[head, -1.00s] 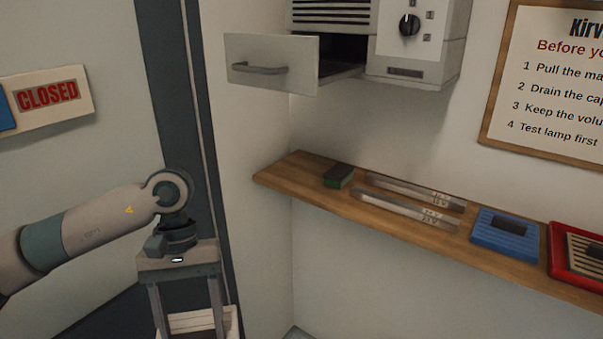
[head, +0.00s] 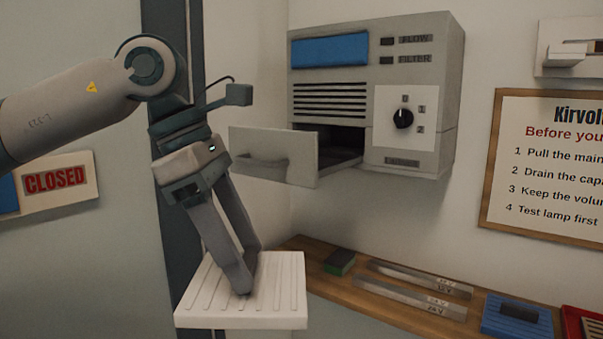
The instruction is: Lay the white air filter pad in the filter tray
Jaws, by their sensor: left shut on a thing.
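The white air filter pad (head: 285,290) has a ribbed top and hangs roughly flat in front of the shelf's left end. My left gripper (head: 243,288) is shut on it from above; the exact grip point is partly hidden by the fingers. The filter tray (head: 272,160) is the pulled-out drawer with a handle on the grey wall unit. The pad is below the tray and apart from it. The tray's inside is mostly hidden behind its front panel. My right gripper is not in view.
The grey unit (head: 440,80) has a dial (head: 403,117) and a blue panel. The wooden shelf (head: 340,289) holds a green-black block (head: 340,262), two metal strips, a blue ribbed pad (head: 515,318) and a red tray (head: 580,320). The space before the tray front is partly taken by my left arm.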

